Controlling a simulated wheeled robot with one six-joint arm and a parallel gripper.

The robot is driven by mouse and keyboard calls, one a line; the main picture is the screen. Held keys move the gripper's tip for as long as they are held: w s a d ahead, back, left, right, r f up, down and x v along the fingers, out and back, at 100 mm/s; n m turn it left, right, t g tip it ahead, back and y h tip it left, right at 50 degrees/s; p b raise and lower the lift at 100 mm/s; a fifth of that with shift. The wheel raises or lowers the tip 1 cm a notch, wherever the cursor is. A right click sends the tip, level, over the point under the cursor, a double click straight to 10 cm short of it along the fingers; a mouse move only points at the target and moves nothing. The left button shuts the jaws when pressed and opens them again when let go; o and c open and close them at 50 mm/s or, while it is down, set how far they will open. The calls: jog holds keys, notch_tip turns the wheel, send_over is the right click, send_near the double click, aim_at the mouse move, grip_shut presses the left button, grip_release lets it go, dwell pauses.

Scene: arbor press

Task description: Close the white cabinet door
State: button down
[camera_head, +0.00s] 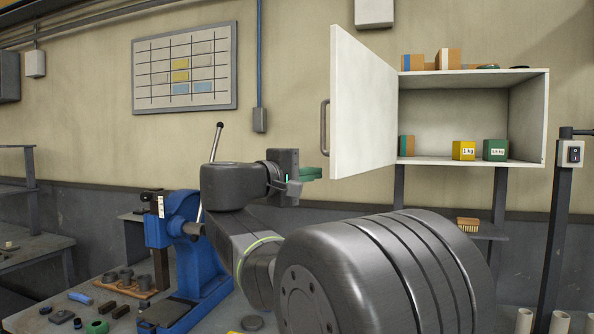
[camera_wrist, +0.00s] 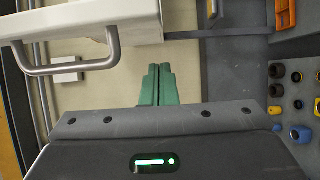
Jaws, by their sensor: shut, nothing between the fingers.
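The white cabinet door (camera_head: 362,105) stands wide open on the left side of the white cabinet (camera_head: 546,120). A grey bar handle (camera_head: 324,127) is on the door's left edge. In the wrist view the door (camera_wrist: 90,12) spans the upper left, with its handle (camera_wrist: 70,66) below it.
A blue arbor press (camera_head: 205,255) stands on the bench at lower left. A switch post (camera_head: 560,220) is right of the cabinet.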

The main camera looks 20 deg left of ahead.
jog(key=d, duration=0.1)
jog(key=s+d, duration=0.1)
jog(key=d, duration=0.1)
jog(key=shift+s+d, duration=0.15)
jog(key=shift+s, duration=0.05)
jog(key=shift+d, duration=0.15)
